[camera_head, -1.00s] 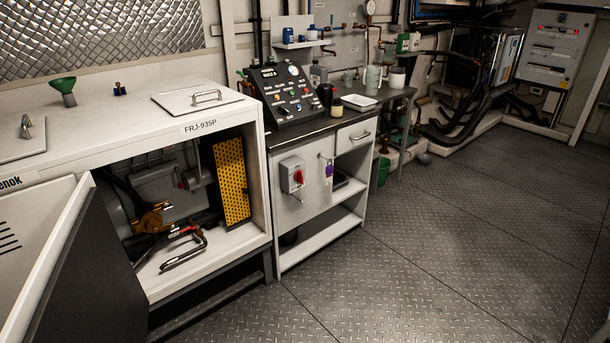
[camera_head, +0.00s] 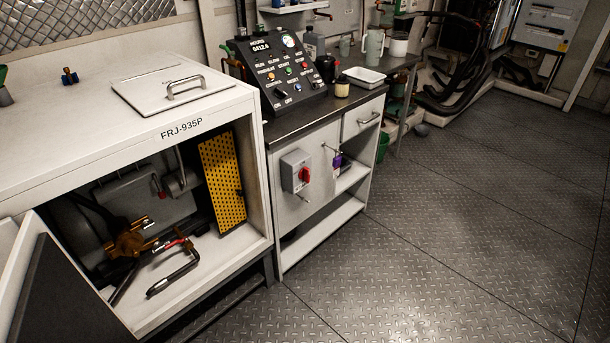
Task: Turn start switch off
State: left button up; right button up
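A black sloped control panel (camera_head: 287,76) with a gauge, a counter, several coloured buttons and several switches stands on the dark worktop of the white cabinet. Two black switches sit at its lower left; their small labels are too blurred to read surely, so I cannot tell which one is the start switch or its position. A red rotary switch (camera_head: 304,174) on a grey box (camera_head: 291,165) is mounted on the cabinet front below. Neither gripper is in the head view.
The white enclosure marked FRJ-935P (camera_head: 160,140) stands at left with its front open. A black bottle (camera_head: 325,69), a small dark jar (camera_head: 342,87) and a white tray (camera_head: 364,77) stand right of the panel. The metal floor (camera_head: 430,230) in front is clear.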

aim_at(304, 174)
jog(key=i+l, duration=0.2)
jog(key=l, duration=0.2)
jog(key=i+l, duration=0.25)
jog(key=l, duration=0.15)
jog(key=i+l, duration=0.2)
jog(key=l, duration=0.2)
jog(key=i+l, duration=0.2)
jog(key=l, duration=0.2)
jog(key=i+l, duration=0.2)
jog(key=l, duration=0.25)
jog(key=i+l, duration=0.25)
jog(key=l, duration=0.15)
jog(key=i+l, duration=0.2)
jog(key=l, duration=0.2)
jog(key=i+l, duration=0.2)
jog(key=l, duration=0.2)
